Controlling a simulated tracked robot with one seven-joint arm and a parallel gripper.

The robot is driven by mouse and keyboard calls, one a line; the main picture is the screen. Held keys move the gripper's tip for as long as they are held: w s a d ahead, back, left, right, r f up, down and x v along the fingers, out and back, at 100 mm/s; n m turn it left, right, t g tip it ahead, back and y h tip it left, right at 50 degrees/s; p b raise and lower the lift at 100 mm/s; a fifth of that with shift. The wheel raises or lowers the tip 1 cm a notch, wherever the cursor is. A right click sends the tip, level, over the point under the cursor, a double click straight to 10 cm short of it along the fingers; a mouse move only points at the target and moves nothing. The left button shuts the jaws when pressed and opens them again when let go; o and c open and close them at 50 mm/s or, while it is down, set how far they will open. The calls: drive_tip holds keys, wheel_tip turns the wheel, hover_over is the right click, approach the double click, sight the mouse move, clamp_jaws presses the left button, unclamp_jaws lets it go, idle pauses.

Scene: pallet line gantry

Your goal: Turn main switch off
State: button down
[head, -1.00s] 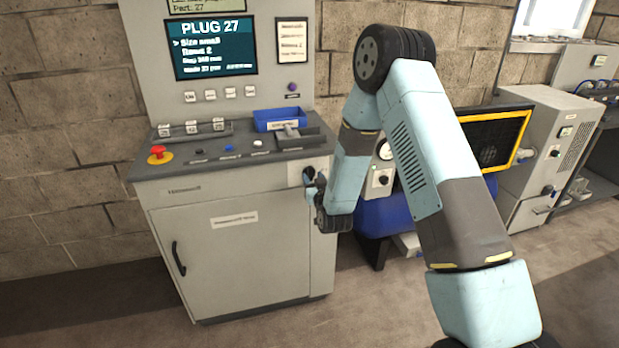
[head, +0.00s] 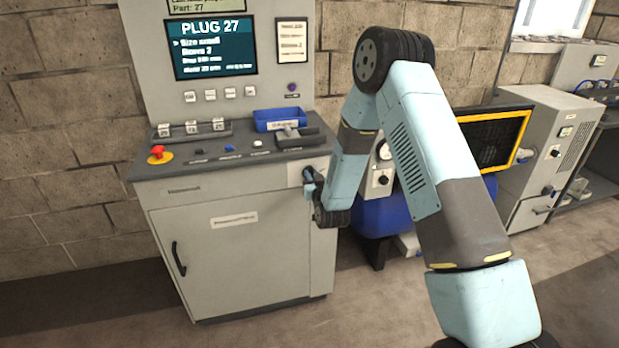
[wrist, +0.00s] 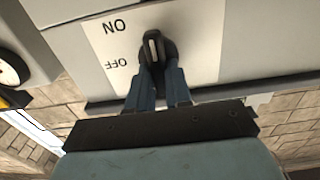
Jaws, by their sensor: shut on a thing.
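The main switch is a dark rotary knob (wrist: 153,46) with a pale line on its grip. It sits on a white plate (wrist: 200,35) whose ON and OFF labels appear upside down in the wrist view. My gripper (wrist: 156,68) is shut on the knob, with one blue-grey finger on each side. The knob's grip stands almost straight up in the wrist picture; which label it points to I cannot tell.
The cabinet's sloped top carries a red emergency button (head: 157,152), small buttons and a blue tray (head: 278,120). A screen (head: 211,47) reads PLUG 27. A blue machine (head: 385,215) stands close on the right, behind my arm. Floor in front of the cabinet is clear.

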drive_tip(key=shift+s+a+f+n, duration=0.1)
drive_tip(key=shift+a+f+n, duration=0.15)
drive_tip(key=shift+n, duration=2.75)
drive_tip(key=shift+s+a+f+n, duration=0.15)
drive_tip(key=shift+a+f+n, duration=0.1)
drive_tip(key=shift+n, duration=2.75)
drive_tip(key=shift+s+a+f+n, duration=0.1)
drive_tip(key=shift+a+f+n, duration=0.15)
drive_tip(key=shift+n, duration=2.75)
drive_tip(key=c, duration=1.3)
unclamp_jaws()
drive_tip(key=shift+o, duration=1.3)
drive_tip(key=shift+w+d+r, duration=0.1)
drive_tip(key=shift+d, duration=0.05)
